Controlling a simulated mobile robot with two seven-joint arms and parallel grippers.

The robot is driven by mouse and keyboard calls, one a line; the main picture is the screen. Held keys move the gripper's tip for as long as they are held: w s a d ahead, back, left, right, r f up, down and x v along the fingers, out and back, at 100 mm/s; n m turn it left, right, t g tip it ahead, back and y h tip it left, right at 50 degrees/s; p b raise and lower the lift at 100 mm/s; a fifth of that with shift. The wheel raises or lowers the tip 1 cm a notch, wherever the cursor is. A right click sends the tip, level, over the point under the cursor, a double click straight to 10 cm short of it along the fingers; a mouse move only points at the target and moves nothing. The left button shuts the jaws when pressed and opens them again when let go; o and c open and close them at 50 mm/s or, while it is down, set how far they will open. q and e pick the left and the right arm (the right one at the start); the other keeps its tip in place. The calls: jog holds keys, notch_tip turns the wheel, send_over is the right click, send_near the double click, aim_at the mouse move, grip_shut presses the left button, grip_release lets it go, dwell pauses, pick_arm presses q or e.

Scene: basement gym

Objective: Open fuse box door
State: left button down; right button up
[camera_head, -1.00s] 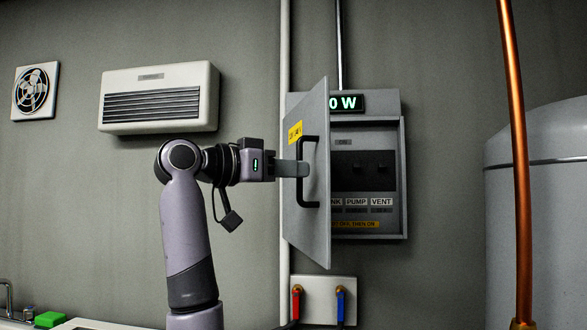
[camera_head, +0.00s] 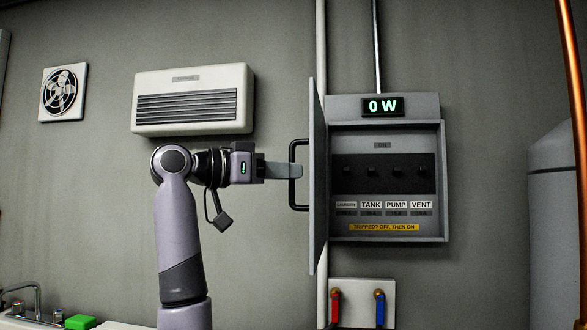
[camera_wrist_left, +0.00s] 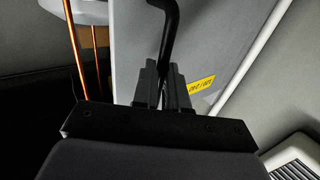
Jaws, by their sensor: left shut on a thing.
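The grey fuse box (camera_head: 388,232) hangs on the wall, its inside showing switches and the labels TANK, PUMP and VENT. Its door (camera_head: 318,180) stands swung out to the left, seen nearly edge-on. A black bar handle (camera_head: 294,208) is on the door's outer face. My left gripper (camera_head: 294,171) is shut on the handle, at about its middle. In the left wrist view, the fingers (camera_wrist_left: 166,88) close around the black handle (camera_wrist_left: 170,35) in front of the door (camera_wrist_left: 215,50) with its yellow label. My right gripper is not in view.
A white heater unit (camera_head: 192,98) and a fan (camera_head: 63,92) are on the wall at left. Below the box is a plate (camera_head: 344,290) with red and blue valve levers. A copper pipe (camera_head: 574,80) and a grey tank (camera_head: 556,220) stand at right.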

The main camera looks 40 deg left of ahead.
pick_arm(q)
jog(key=shift+a+h, duration=0.3)
jog(key=shift+a, duration=0.5)
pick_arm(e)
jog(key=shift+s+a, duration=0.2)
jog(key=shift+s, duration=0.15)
pick_arm(q)
jog(key=c, duration=1.6)
grip_release()
jog(key=o, duration=0.4)
jog(key=shift+w+f, duration=0.15)
jog(key=shift+w, duration=0.15)
jog(key=shift+o, duration=0.2)
jog(key=b+v, duration=0.1)
jog(key=v, duration=0.6)
jog(key=shift+b, duration=0.4)
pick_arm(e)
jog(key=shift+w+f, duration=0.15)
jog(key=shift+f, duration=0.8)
